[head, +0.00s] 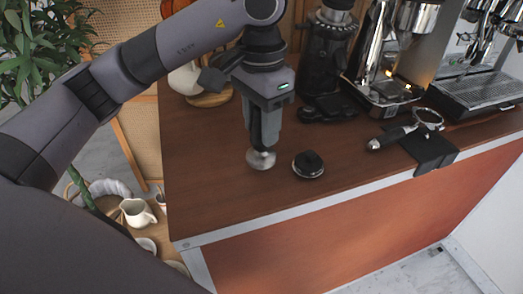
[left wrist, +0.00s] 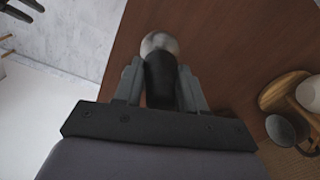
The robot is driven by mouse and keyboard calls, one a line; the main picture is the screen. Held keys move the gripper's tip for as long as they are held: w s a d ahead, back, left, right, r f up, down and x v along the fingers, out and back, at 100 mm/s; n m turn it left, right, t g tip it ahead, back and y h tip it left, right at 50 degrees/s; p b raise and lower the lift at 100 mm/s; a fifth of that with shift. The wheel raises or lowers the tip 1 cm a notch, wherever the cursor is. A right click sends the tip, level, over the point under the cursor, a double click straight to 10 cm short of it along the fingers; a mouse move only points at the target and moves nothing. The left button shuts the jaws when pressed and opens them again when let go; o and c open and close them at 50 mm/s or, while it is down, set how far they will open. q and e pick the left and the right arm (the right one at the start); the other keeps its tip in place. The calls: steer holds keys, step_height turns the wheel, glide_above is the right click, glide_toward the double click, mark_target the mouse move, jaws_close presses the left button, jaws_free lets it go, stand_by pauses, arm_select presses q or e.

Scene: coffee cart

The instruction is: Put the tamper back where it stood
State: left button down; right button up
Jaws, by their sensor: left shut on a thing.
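The tamper (head: 261,159) has a round silver base and a dark handle. My left gripper (head: 263,140) points straight down and is shut on the handle. The tamper is upright at the counter's left part; I cannot tell whether its base touches the wood. In the left wrist view the silver base (left wrist: 158,43) shows beyond the fingers, with the dark handle (left wrist: 160,80) between them. A round black puck-like tool (head: 308,164) lies on the counter just right of the tamper.
The brown counter (head: 215,205) is bare in front and to the left. A grinder (head: 325,60) and espresso machine (head: 385,70) stand behind. A white jug (head: 186,80) stands on a wooden board (head: 210,98).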

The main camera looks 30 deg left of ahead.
mark_target(261, 148)
arm_select(q)
step_height(261, 148, down, 6)
steer(key=shift+r, duration=0.15)
stand_by(0.3)
steer(key=shift+f, duration=0.2)
steer(key=c, duration=0.6)
jaws_free()
steer(key=shift+c, duration=0.2)
steer(key=shift+r, duration=0.1)
steer(key=shift+r, duration=0.15)
step_height(261, 148, up, 12)
steer(key=shift+p, duration=0.7)
